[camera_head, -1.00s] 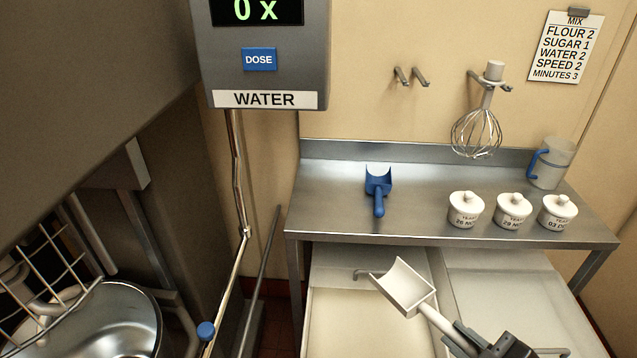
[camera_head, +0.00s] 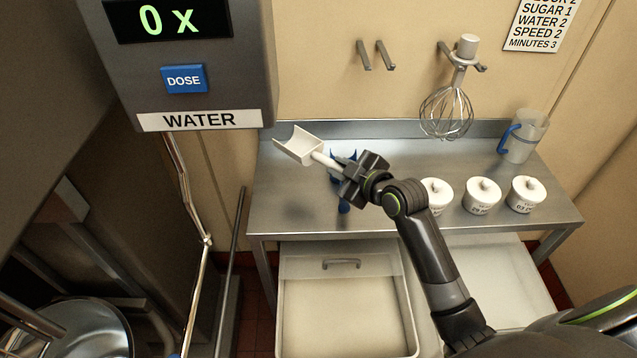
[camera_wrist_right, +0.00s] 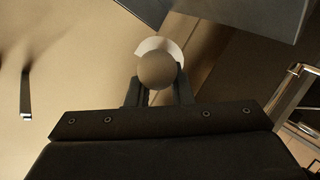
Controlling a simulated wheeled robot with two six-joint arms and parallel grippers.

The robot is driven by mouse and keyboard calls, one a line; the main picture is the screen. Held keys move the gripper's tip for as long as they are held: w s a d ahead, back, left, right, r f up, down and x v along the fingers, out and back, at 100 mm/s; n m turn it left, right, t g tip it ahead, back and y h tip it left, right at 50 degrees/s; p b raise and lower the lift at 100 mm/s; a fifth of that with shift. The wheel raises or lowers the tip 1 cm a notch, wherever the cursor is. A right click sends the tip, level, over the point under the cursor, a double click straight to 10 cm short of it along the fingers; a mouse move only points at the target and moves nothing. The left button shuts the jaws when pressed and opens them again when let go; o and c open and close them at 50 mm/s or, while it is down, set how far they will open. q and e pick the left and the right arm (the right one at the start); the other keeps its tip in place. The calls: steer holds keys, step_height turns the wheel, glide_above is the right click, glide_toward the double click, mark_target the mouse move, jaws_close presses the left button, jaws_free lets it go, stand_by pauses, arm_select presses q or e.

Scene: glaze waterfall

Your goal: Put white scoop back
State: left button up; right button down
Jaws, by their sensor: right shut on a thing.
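The white scoop (camera_head: 299,146) is held by its handle in my right gripper (camera_head: 346,172), which is shut on it. The scoop is over the left part of the steel shelf, its bowl pointing to the upper left. In the right wrist view the round end of its handle (camera_wrist_right: 157,70) shows between the fingers (camera_wrist_right: 158,92). The blue scoop (camera_head: 343,207) lies on the shelf behind and below my right gripper, mostly hidden by it. My left gripper is not in view.
The steel shelf (camera_head: 290,200) holds several white lidded jars (camera_head: 482,195) and a blue-handled jug (camera_head: 524,136). A whisk (camera_head: 447,110) hangs on the wall right of empty hooks (camera_head: 371,55). A bin (camera_head: 345,310) stands below. The water dispenser (camera_head: 195,60) is at left.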

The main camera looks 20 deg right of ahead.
steer(key=shift+d+f+p, duration=0.1)
steer(key=shift+f+p, duration=0.3)
steer(key=shift+f, duration=3.65)
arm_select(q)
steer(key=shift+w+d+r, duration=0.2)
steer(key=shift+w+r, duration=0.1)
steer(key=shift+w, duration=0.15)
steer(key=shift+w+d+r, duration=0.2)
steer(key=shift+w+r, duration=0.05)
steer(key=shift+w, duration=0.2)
arm_select(e)
steer(key=shift+f+b, duration=0.45)
steer(key=shift+b, duration=0.1)
steer(key=c, duration=1.3)
jaws_free()
steer(key=shift+c, duration=0.2)
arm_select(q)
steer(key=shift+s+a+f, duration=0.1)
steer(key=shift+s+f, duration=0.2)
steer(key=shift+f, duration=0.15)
arm_select(e)
steer(key=shift+o, duration=0.2)
steer(key=shift+r, duration=0.1)
